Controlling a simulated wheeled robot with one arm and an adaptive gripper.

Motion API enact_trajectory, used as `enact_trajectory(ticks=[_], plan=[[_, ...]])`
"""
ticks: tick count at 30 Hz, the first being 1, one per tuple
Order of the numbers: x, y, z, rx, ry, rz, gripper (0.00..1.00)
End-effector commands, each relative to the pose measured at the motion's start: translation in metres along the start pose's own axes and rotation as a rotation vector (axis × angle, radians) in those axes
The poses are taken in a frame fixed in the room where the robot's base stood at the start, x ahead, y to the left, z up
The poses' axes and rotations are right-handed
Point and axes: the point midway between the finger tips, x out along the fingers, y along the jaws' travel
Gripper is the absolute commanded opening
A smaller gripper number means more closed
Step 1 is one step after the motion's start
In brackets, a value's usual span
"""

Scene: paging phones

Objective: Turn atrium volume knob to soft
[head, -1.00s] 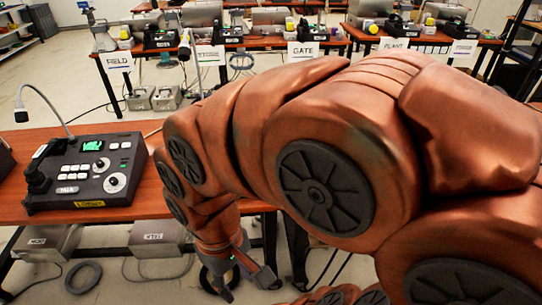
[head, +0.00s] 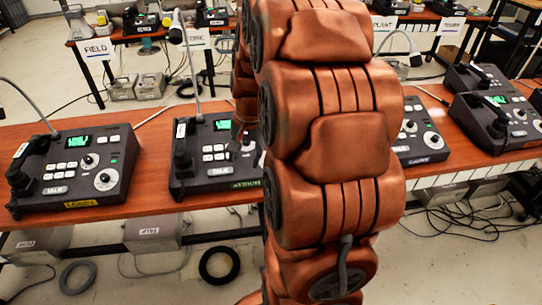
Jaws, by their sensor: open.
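The atrium paging console (head: 205,181) is a dark box on the wooden table, left of my arm, with a green label (head: 246,184) that appears to read ATRIUM. It has a small green screen (head: 222,125), white buttons, a handset at its left and a gooseneck microphone. My gripper (head: 240,146) is small in the picture, over the right part of this console, and partly hidden by my arm. It is open. The volume knob is hidden or too unclear behind my gripper and arm, so its setting cannot be read. Contact cannot be told.
A similar console with a yellow label (head: 76,182) stands to the left, its two white-ringed knobs in view. Another console (head: 418,135) is right of my arm, with more at the far right. Gooseneck microphones rise from the consoles. Back tables carry more phones and signs.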

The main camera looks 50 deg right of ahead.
Motion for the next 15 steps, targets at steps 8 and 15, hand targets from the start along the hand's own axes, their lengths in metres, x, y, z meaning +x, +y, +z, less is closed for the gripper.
enact_trajectory(ticks=[8, 15], plan=[[0.019, 0.048, -0.101, 0.312, 0.069, -0.058, 0.53], [0.024, 0.066, -0.127, 0.4, 0.091, -0.075, 0.53]])
